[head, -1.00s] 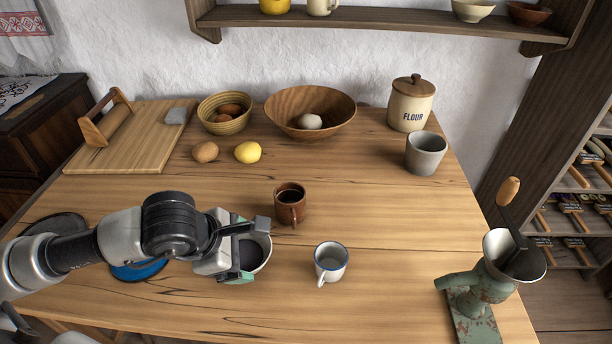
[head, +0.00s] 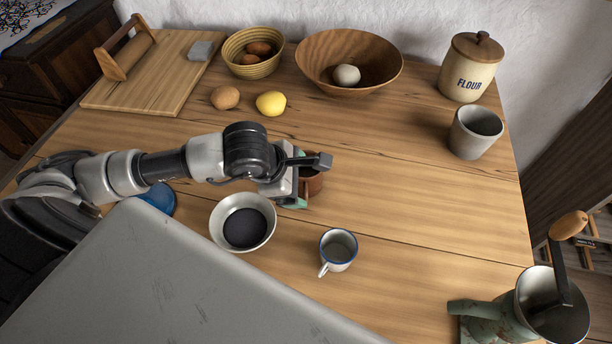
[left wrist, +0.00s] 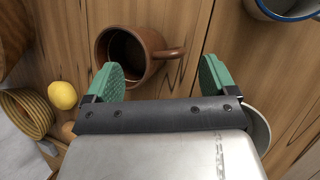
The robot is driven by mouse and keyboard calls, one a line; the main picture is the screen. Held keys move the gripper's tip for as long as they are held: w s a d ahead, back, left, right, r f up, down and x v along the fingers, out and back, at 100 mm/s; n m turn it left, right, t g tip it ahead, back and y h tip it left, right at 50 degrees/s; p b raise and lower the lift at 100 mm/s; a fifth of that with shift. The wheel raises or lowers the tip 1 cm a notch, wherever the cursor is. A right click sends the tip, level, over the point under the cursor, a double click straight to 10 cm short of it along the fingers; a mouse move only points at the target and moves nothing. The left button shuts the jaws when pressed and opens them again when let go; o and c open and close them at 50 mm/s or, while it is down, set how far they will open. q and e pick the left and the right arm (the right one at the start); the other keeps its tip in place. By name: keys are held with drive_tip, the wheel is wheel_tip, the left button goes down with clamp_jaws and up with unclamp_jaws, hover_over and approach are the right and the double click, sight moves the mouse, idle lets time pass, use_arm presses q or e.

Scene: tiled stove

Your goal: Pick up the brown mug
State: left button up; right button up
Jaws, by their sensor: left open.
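The brown mug (head: 314,183) stands on the wooden table, partly hidden behind my left gripper (head: 302,180) in the head view. In the left wrist view the brown mug (left wrist: 152,42) shows its open mouth, with its handle pointing right. My left gripper (left wrist: 160,80) is open there, its two green fingertips apart. The mug's lower part and handle lie between the fingertips in that picture, the left fingertip overlapping the mug's edge. I cannot tell whether they touch. My right gripper is not in view.
A bowl with a dark inside (head: 243,222) and a white blue-rimmed mug (head: 338,248) stand nearby, in front. A lemon (head: 271,103), a wooden bowl (head: 320,62) and a grey cup (head: 475,132) are farther back. A grinder (head: 545,305) stands front right. The table right of the brown mug is clear.

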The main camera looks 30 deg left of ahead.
sight(304, 187)
use_arm(q)
drive_tip(key=x, duration=0.3)
drive_tip(key=shift+d+f+p, duration=0.1)
drive_tip(key=shift+f+p, duration=0.2)
drive_tip(key=shift+f, duration=0.1)
drive_tip(key=shift+w+d+f, duration=0.1)
drive_tip(key=shift+w+f, duration=0.05)
drive_tip(key=shift+f, duration=0.3)
drive_tip(key=c, duration=1.1)
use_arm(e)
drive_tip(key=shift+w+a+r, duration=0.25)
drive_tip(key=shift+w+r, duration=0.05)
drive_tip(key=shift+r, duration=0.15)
use_arm(q)
drive_tip(key=shift+r, duration=0.25)
